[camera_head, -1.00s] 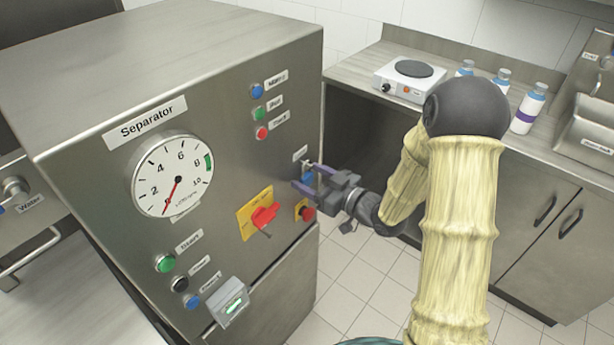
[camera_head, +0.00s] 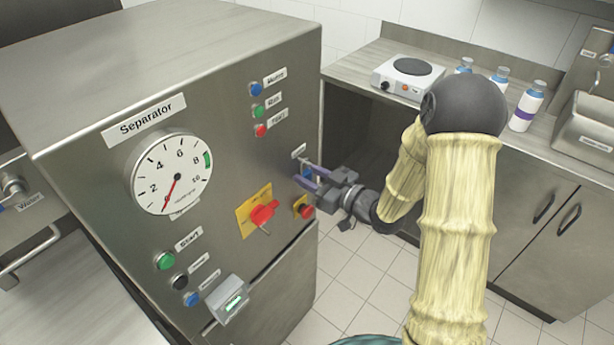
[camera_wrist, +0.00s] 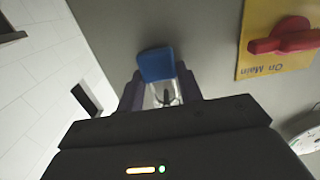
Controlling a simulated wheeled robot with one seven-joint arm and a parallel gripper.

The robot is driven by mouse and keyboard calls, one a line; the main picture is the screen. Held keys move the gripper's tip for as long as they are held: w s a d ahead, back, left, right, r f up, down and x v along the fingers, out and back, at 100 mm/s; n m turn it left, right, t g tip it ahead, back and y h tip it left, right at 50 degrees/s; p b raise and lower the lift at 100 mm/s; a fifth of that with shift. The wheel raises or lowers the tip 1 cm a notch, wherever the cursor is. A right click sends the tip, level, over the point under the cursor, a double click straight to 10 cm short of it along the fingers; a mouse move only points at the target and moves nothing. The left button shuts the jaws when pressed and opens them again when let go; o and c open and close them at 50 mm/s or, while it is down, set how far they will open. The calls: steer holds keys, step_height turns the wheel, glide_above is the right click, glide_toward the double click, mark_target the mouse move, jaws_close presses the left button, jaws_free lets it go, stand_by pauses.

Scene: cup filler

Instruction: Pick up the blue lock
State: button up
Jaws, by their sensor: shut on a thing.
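The blue lock (camera_wrist: 156,64) is at the front of the separator's panel, between the fingers of my gripper (camera_wrist: 160,92) in the wrist view. Its blue body faces away from the palm, and a pale metal shackle shows nearer the palm. In the head view my gripper (camera_head: 312,178) is at the right edge of the separator panel, shut on the lock. Only a small bit of blue shows there, as the fingers hide most of the lock. I cannot tell whether the lock still touches the panel.
The separator (camera_head: 100,100) has a red rotary switch (camera_head: 263,213) on a yellow plate and a red knob (camera_head: 306,211) just below my gripper. A counter (camera_head: 440,112) with a hot plate (camera_head: 408,78) and several bottles stands at the right. Tiled floor lies between.

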steer(key=shift+r, duration=0.1)
steer(key=shift+r, duration=0.8)
steer(key=b+v, duration=0.3)
steer(key=v, duration=1.5)
steer(key=shift+f+b, duration=0.35)
steer(key=shift+f, duration=0.1)
steer(key=shift+w, duration=0.1)
steer(key=w+f+m+t+h, duration=0.3)
steer(key=w+f, duration=0.3)
steer(key=f, duration=0.3)
steer(key=w+d+f+m+t+h, duration=0.1)
steer(key=w+f+m+t+h, duration=0.1)
steer(key=w+f+m+h, duration=0.2)
steer(key=w+f+h, duration=0.1)
steer(key=w+f, duration=0.2)
steer(key=f, duration=0.2)
steer(key=shift+d+f+t+h, duration=0.15)
steer(key=shift+f+t+h, duration=0.1)
steer(key=shift+t+h, duration=0.15)
